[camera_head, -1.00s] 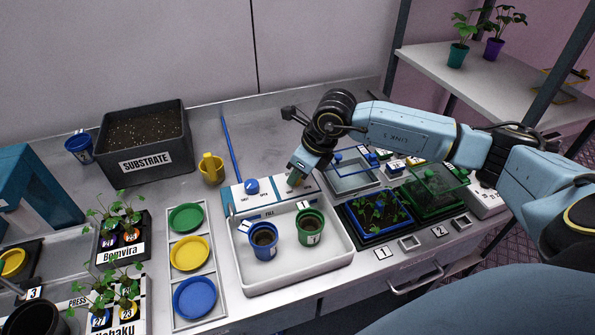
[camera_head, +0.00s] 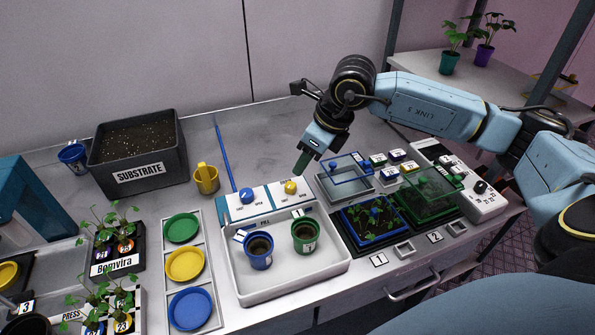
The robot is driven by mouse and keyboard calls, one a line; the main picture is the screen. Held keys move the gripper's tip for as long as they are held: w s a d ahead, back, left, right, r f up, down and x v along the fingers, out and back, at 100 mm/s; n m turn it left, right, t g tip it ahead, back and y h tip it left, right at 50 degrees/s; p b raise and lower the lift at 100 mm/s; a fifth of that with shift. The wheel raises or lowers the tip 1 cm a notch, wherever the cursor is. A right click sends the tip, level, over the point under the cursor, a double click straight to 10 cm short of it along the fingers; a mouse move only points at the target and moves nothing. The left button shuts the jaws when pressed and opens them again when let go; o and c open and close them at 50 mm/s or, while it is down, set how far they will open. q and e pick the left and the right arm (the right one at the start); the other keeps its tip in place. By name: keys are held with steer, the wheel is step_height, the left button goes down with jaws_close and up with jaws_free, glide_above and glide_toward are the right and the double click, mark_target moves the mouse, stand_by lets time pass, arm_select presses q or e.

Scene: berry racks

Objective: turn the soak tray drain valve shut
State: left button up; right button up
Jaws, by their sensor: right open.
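The white soak tray (camera_head: 294,285) sits on the bench and holds a blue pot (camera_head: 258,262) and a green pot (camera_head: 305,246). A blue and white panel at its back edge carries a blue knob (camera_head: 246,195) on the left and a yellow knob (camera_head: 290,187) on the right. "FILL" is printed below the panel; the other lettering is too small to tell which knob is the drain valve. My right gripper (camera_head: 301,168) is open, just above and behind the yellow knob, apart from it. My left gripper is out of view.
A blue-lidded clear box (camera_head: 345,170) stands right of the gripper, with planted trays (camera_head: 372,226) in front. A yellow cup (camera_head: 206,178) and the black substrate bin (camera_head: 140,170) stand to the left.

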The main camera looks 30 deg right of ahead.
steer(key=shift+v, duration=2.25)
